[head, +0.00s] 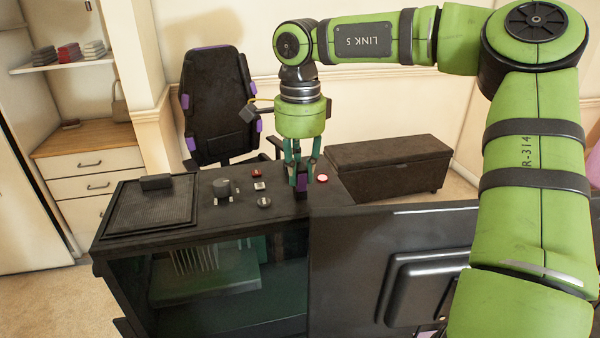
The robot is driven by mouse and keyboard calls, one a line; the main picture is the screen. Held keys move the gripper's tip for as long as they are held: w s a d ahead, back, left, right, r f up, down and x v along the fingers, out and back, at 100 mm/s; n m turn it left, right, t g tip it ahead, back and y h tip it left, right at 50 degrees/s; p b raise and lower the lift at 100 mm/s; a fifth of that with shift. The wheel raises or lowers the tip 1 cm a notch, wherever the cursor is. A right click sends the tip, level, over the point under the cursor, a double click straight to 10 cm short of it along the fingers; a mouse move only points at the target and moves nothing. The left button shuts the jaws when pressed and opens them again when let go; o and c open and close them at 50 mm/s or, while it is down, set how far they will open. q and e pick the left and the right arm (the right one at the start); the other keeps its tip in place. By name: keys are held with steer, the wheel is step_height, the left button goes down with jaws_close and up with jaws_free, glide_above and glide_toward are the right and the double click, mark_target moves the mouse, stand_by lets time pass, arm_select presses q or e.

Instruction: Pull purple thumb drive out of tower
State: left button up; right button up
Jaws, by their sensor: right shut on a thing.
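The black computer tower (265,222) stands in the middle of the head view, with a glass side showing its inside. My right gripper (302,182) points down over the right part of the tower's top. It is shut on the purple thumb drive (302,186), which shows as a small purple block between the teal fingers. The lower end of the drive is dark and meets the tower top; I cannot tell whether it is still in a port. My left gripper is not in view.
Buttons and a knob (222,188) sit on the tower top beside a vent grille (152,204). A monitor back (400,265) stands at the right front. Behind are an office chair (215,100), a dark bench (388,165) and a drawer cabinet (90,165).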

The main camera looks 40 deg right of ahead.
steer(key=shift+r, duration=0.25)
step_height(320, 180, up, 9)
steer(key=shift+f+b, duration=0.1)
steer(key=shift+b, duration=0.45)
steer(key=shift+r, duration=0.4)
step_height(320, 180, up, 5)
steer(key=p, duration=0.5)
glide_above(300, 165)
steer(key=shift+d+f, duration=0.1)
steer(key=shift+f, duration=0.1)
steer(key=shift+f, duration=0.1)
